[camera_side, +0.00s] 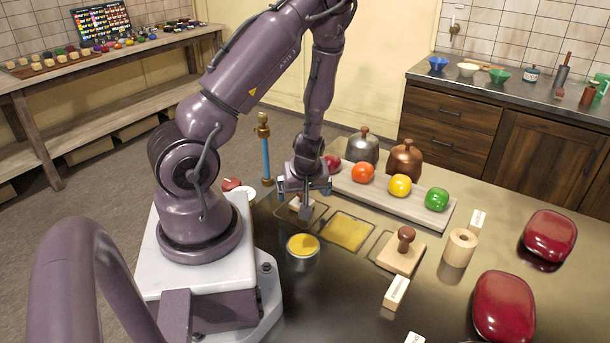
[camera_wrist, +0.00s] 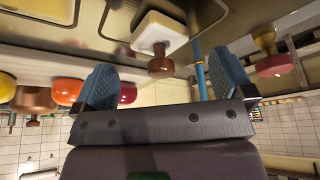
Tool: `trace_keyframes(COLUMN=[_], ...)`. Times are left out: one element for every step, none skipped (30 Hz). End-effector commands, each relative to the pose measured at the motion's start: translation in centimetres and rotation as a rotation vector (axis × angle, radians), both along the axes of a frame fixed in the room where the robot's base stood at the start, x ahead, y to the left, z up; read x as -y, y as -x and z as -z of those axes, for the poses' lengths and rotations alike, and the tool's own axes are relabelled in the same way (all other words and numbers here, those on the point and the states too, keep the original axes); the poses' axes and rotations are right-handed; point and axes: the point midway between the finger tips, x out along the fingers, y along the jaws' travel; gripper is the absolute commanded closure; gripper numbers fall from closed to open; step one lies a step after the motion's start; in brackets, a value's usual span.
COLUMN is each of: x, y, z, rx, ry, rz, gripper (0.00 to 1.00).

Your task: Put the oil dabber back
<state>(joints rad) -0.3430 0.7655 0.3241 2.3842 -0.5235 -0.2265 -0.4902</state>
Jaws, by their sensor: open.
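A cream block with a round brown knob (camera_wrist: 160,62) shows just beyond my fingers in the wrist view. It looks like the oil dabber and sits on a dark flat tray. In the side view its pale block (camera_side: 296,203) is partly hidden below my gripper (camera_side: 304,194). In the wrist view my gripper (camera_wrist: 162,72) has its two blue fingers wide apart, with nothing held between them. A similar pale block with a brown knob (camera_side: 405,240) sits on another tray to the right. A yellow pad tray (camera_side: 349,232) lies between them.
An open tin of yellow stuff (camera_side: 302,245) stands in front. A board (camera_side: 408,209) with coloured balls lies behind, near two domed lids (camera_side: 404,160). A blue post (camera_side: 266,155) stands left of my gripper. A wooden roll (camera_side: 459,247) and dark red cases (camera_side: 504,306) lie right.

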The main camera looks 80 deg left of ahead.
Motion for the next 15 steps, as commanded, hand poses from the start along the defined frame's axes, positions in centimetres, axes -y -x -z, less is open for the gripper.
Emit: trace_keyframes(x=[0.4, 0.6, 1.0, 1.2, 1.4, 1.5, 1.7, 1.8, 2.1, 2.2, 2.4, 2.6, 2.6, 2.7, 2.8], y=[-0.2, -0.2, -0.2, -0.2, -0.1, -0.1, -0.1, -0.1, -0.1, -0.1, -0.1, -0.1, -0.1, -0.1, -0.1], z=[-1.1, -1.6, -2.4, -2.9, -3.3, -3.7, -4.0, -4.4, -4.8, -5.2, -5.5, -5.9, -6.1, -6.3, -6.6], rx=[0.003, 0.002, 0.004, 0.005, 0.003, 0.001, 0.000, -0.001, 0.000, 0.001, 0.002, 0.003, 0.000, -0.002, -0.004], ry=[-0.004, -0.005, -0.004, -0.003, -0.001, -0.005, -0.005, -0.005, -0.004, -0.004, -0.002, -0.001, -0.003, -0.003, -0.005], rz=[0.005, 0.006, 0.006, 0.005, 0.006, 0.005, 0.005, 0.007, 0.006, 0.006, 0.005, 0.006, 0.006, 0.006, 0.006], gripper=[0.01, 0.01, 0.01, 0.01, 0.01, 0.01, 0.01, 0.01, 0.01, 0.01, 0.01, 0.01, 0.01, 0.01, 0.01])
